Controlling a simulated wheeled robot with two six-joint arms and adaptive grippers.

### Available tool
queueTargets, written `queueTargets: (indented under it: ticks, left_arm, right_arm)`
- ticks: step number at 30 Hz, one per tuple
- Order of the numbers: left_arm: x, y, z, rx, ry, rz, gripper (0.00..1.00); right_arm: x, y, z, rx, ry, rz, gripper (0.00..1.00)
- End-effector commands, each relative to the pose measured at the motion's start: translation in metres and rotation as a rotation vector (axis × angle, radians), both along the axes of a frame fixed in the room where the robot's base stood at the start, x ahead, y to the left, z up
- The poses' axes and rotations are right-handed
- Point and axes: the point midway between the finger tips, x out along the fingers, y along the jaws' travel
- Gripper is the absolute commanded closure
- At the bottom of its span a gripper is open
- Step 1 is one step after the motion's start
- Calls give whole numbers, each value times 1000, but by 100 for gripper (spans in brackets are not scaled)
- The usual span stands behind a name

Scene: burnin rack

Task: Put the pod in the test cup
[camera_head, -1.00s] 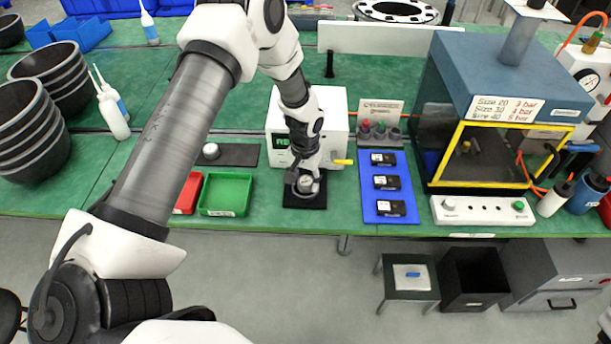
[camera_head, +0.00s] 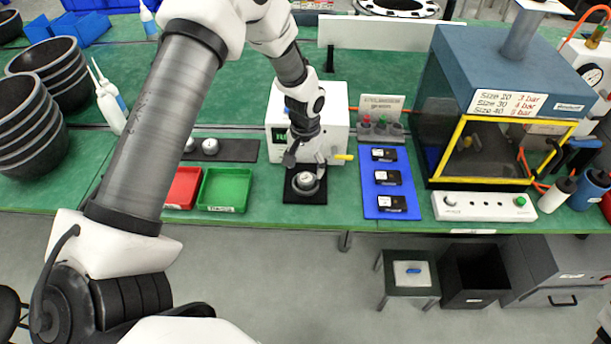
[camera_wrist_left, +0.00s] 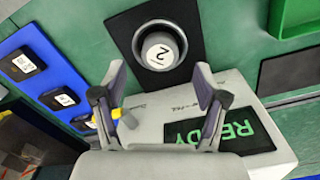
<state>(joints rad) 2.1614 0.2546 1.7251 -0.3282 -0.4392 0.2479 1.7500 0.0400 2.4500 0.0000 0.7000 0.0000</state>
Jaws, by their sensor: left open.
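The pod (camera_head: 306,181), a pale round piece with a dark number on top, sits inside the dark round test cup (camera_head: 306,192) on a black pad. In the left wrist view the pod (camera_wrist_left: 159,50) stands within the ring of the cup (camera_wrist_left: 178,24). My left gripper (camera_head: 305,163) is open and empty, just behind the cup in the head view. In the left wrist view its two fingers (camera_wrist_left: 160,80) are spread apart, clear of the pod. My right gripper is not in view.
A white tester (camera_head: 340,125) with a green READY display stands behind the cup. Similar grey pods (camera_head: 210,146) rest on a dark strip (camera_head: 238,150) to the left. Red (camera_head: 184,187) and green (camera_head: 225,190) trays, a blue mat (camera_head: 385,207) and a yellow-framed enclosure (camera_head: 478,182) flank the area.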

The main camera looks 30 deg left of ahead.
Motion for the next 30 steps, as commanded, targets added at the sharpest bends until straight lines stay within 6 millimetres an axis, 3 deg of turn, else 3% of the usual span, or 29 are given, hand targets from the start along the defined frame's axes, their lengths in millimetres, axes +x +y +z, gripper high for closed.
queueTargets:
  ticks: [6,10,30]
  left_arm:
    - [1,0,53,0,-5,0,27]
    - [0,0,72,0,-1,0,27]
    - [0,0,77,0,0,0,27]
  right_arm:
    - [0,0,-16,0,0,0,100]
    - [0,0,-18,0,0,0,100]
    - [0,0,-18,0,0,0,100]
